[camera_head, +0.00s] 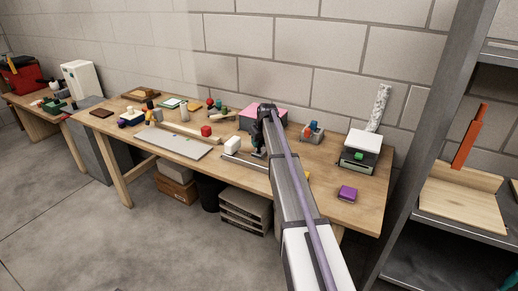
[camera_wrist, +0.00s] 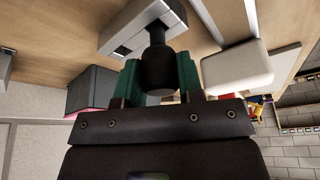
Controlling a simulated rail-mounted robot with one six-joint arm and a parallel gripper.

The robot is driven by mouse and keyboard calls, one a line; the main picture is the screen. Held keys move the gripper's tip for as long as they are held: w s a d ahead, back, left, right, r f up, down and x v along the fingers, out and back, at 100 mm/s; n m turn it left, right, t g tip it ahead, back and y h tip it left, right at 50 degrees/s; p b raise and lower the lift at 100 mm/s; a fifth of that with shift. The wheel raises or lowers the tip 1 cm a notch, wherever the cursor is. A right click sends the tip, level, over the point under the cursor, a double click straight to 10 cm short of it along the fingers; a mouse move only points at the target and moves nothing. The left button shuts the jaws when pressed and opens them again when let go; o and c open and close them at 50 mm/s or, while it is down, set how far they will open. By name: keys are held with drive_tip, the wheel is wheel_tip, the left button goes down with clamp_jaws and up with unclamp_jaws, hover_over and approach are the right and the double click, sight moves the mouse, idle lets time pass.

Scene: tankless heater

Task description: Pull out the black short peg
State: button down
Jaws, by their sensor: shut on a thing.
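The black short peg (camera_wrist: 157,65) shows in the wrist view with a wide rounded dark end and a narrower neck. The neck meets a light grey slotted block (camera_wrist: 120,40). I cannot tell how deep the peg sits in it. My gripper (camera_wrist: 158,78) has green-padded fingers on both sides of the wide end and is shut on it. In the head view my gripper (camera_head: 258,147) is low over the middle of the wooden table (camera_head: 335,185); the peg is not clearly visible there, and my arm hides part of the area.
A white rounded block (camera_wrist: 237,68) lies close beside the gripper; it also shows in the head view (camera_head: 232,145). A pink-topped box (camera_head: 272,116) stands behind the arm.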

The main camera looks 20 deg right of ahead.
drive_tip(key=shift+r+p, duration=2.3)
drive_tip(key=shift+r, duration=0.25)
